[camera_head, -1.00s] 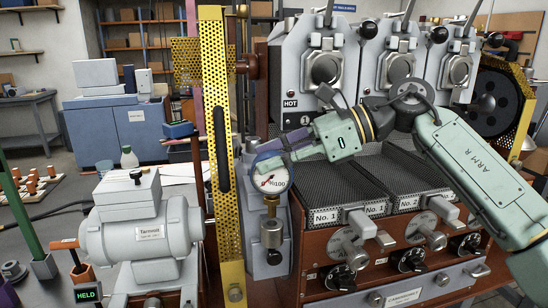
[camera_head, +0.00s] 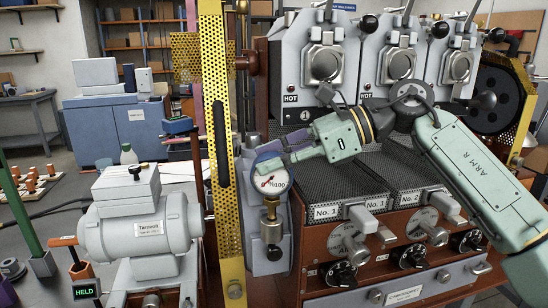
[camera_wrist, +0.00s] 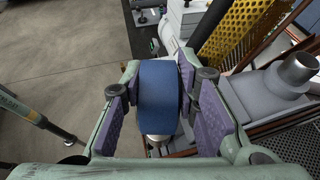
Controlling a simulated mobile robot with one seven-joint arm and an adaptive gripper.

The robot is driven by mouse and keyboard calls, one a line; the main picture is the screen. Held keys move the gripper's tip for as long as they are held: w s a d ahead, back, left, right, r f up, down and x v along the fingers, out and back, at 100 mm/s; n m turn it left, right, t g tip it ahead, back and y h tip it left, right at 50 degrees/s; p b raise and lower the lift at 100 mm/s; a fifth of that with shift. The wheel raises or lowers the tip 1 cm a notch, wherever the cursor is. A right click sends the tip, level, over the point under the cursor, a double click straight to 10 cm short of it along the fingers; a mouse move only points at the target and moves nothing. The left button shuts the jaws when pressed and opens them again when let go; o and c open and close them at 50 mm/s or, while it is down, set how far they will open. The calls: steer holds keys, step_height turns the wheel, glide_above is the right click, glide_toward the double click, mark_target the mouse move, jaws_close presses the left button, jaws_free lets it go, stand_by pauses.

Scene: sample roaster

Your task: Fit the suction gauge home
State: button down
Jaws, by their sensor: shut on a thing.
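The suction gauge (camera_head: 271,177) has a round white dial with a red needle and a blue case. It stands about upright, dial towards the head camera, directly above a brass fitting (camera_head: 270,211) on the roaster's front left. I cannot tell whether its stem is fully down in the fitting. My gripper (camera_head: 277,163) reaches in from the right and is shut on the gauge case. In the wrist view the blue case (camera_wrist: 158,92) sits between the purple finger pads, with a pale metal part partly visible below it.
A yellow perforated guard (camera_head: 219,140) rises close left of the gauge. A grey motor (camera_head: 150,235) stands further left. The roaster's dark mesh trays (camera_head: 338,178) and front knobs (camera_head: 342,273) lie to the right, below my arm.

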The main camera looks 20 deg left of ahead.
mark_target(275, 176)
steer(key=shift+f+b, duration=1.2)
steer(key=shift+f, duration=0.45)
steer(key=c, duration=1.2)
jaws_free()
steer(key=v, duration=1.2)
